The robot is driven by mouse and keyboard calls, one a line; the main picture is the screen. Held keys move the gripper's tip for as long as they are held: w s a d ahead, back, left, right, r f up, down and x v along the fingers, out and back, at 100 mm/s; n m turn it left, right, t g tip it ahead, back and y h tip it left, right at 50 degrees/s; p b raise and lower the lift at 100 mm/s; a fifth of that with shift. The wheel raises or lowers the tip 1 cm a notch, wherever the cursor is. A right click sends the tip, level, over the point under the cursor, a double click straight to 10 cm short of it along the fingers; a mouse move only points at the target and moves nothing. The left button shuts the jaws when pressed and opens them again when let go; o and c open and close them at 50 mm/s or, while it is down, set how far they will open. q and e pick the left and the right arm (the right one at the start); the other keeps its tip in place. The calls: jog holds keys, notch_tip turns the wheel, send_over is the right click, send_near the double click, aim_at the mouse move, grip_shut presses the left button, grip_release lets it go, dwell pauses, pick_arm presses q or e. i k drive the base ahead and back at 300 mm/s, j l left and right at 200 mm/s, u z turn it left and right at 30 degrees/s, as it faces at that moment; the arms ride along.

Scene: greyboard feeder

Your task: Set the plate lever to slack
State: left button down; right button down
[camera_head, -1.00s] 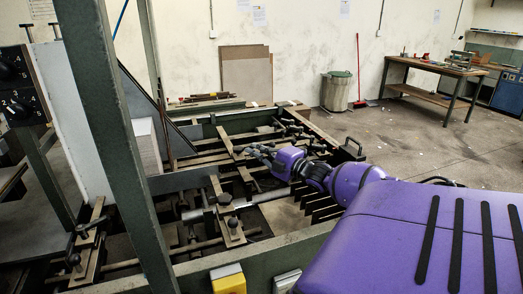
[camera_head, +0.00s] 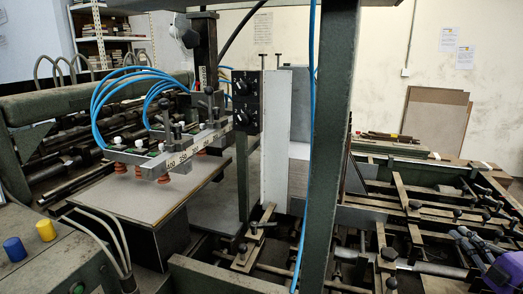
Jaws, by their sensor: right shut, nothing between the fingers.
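My right gripper (camera_head: 464,243) is at the lower right edge of the head view, dark-fingered with a bit of my purple arm behind it. It is shut and empty, over the dark feeder frame. Several levers and clamps with black knobs sit on the bars of the frame, one knob (camera_head: 390,254) left of my gripper and another (camera_head: 243,248) left of the green post. I cannot tell which of them is the plate lever, nor read any slack mark. My left gripper is out of view.
A green upright post (camera_head: 334,140) stands in front of the feeder. To its left are a black dial panel (camera_head: 246,101), red suction cups on a scaled bar (camera_head: 187,153) and a grey board stack (camera_head: 138,192). Grey boards (camera_head: 436,124) lean on the back wall.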

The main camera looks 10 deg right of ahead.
aim_at(254, 226)
jog(key=k+j, duration=0.75)
jog(key=k, duration=0.1)
